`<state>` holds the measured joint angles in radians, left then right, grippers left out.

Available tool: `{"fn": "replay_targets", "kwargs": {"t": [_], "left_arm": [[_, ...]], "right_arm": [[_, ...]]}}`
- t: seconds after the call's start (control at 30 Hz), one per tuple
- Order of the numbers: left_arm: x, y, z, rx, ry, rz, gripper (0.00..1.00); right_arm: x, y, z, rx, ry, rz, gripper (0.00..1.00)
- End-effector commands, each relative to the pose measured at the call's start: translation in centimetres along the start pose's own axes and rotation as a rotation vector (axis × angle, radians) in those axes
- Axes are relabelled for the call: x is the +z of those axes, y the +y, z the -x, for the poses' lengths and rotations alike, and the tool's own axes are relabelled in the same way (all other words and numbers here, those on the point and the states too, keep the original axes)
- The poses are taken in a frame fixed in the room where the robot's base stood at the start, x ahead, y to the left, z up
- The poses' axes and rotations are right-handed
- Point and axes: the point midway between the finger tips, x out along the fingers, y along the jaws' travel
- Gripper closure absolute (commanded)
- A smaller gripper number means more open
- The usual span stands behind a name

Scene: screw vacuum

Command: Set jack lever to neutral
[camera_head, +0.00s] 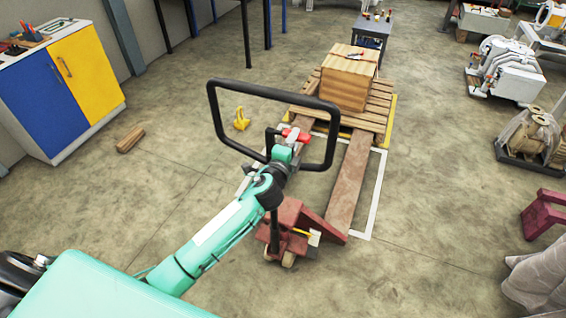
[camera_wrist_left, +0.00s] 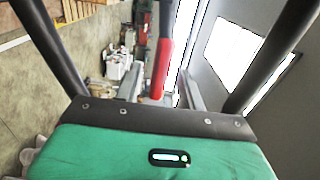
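The red pallet jack (camera_head: 287,216) stands mid-floor with a black loop handle (camera_head: 325,107) rising from it. A small red lever (camera_head: 298,135) sits inside the loop in the head view. My teal left arm reaches up to the loop, with the left gripper (camera_head: 284,150) at the lever. In the left wrist view the red lever (camera_wrist_left: 162,65) stands between the grey fingers of the left gripper (camera_wrist_left: 168,92). A gap shows on the lever's right side, so the fingers look open around it. Contact on the lever's left side is unclear. My right gripper is out of view.
The jack's forks run under a wooden pallet (camera_head: 376,118) carrying a wooden box (camera_head: 347,80). A blue and yellow cabinet (camera_head: 50,95) stands at left, a wood block (camera_head: 130,139) lies on the floor, and machines (camera_head: 507,70) stand at right. Floor around the jack is mostly clear.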

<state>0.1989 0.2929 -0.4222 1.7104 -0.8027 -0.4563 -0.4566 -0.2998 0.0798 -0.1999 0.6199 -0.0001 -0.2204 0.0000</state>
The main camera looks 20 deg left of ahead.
Motion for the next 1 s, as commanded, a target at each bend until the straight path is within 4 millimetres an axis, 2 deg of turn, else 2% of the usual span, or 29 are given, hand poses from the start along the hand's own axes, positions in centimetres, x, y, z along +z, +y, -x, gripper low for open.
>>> {"fn": "replay_targets", "kwargs": {"t": [0.1,0.3,0.5,0.7,1.0], "left_arm": [[0.0,0.4,2.6,0.000,0.002,0.000,0.60],[0.0,0.3,6.3,0.001,0.001,0.001,0.60],[0.0,0.2,8.8,0.000,0.000,0.001,0.60],[0.0,0.0,9.5,0.000,-0.001,0.000,0.60],[0.0,0.0,9.5,0.000,-0.001,0.000,0.60]], "right_arm": [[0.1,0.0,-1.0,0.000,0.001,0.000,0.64],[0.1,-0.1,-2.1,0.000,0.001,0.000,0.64],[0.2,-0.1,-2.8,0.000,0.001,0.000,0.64],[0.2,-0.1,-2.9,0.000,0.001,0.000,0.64],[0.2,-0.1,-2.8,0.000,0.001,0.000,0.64]]}}
